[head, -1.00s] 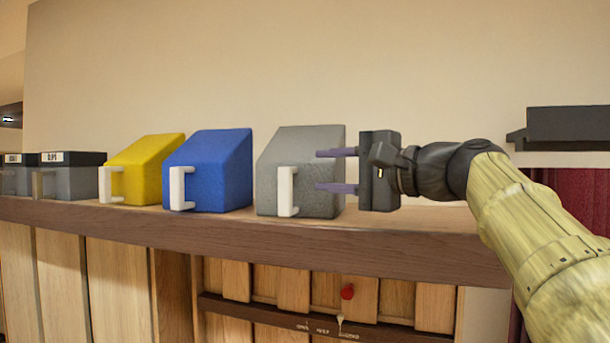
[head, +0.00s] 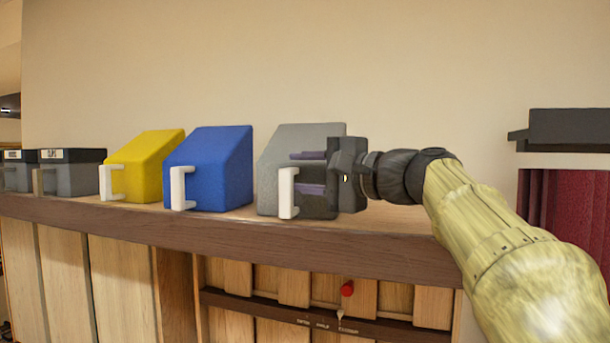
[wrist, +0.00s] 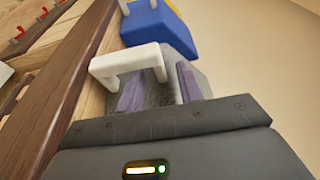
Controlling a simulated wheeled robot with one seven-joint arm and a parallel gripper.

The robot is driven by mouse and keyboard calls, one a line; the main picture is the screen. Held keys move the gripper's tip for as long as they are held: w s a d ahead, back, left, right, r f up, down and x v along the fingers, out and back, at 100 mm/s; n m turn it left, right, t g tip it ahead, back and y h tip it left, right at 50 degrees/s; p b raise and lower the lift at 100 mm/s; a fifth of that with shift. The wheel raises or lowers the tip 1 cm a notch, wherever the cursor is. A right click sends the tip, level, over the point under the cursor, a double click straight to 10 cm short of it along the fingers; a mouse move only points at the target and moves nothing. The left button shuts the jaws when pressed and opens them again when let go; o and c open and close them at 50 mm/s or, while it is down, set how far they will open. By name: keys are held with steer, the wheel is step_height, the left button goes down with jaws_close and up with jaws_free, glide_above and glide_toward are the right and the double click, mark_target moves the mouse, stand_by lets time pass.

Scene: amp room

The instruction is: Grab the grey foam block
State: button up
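The grey foam block (head: 275,180) sits on the wooden shelf, with a sloped top and a white handle (head: 287,193) on its front. My gripper (head: 296,172) is open, its two purple fingers one above the other, pointing left across the right part of the block's front. The dark gripper body hides the block's lower right side. In the wrist view the grey block (wrist: 160,97) shows between the fingers, with the white handle (wrist: 125,62) just beyond and to the left. I cannot tell whether the fingers touch the block.
A blue block (head: 215,175) and a yellow block (head: 140,170) with similar handles stand to the left, then dark bins (head: 72,175). The shelf (head: 230,232) is clear to the right of the grey block. A black wall bracket (head: 565,128) is at the right.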

jaws_close()
steer(key=shift+r, duration=0.1)
step_height(320, 180, up, 18)
steer(key=p, duration=0.8)
steer(key=shift+w, duration=0.2)
